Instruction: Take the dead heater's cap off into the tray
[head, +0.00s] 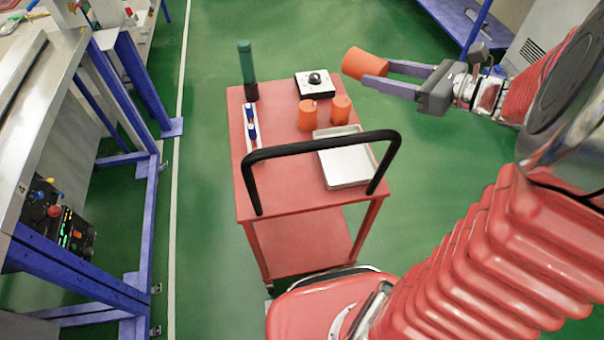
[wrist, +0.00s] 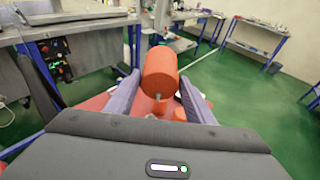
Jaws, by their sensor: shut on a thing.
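My gripper (head: 376,74) is shut on an orange cap (head: 360,62), a cylinder lying tilted between the fingertips. It is held up past the far right corner of the cart. The wrist view shows the same orange cap (wrist: 160,68) between the two purple fingers, with a small pale knob on its near end. A square black and white unit (head: 315,85) with a black dome stands uncovered at the cart's far end. Two more orange caps (head: 308,116) (head: 341,109) stand upright on the cart. The shallow metal tray (head: 347,165) is at the near right and looks empty.
The red cart (head: 285,190) has a black handle (head: 320,147) arching over its near end, across the tray. A green and black bottle (head: 247,72) stands at the far left. A white strip with blue items (head: 251,131) lies along the left side.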

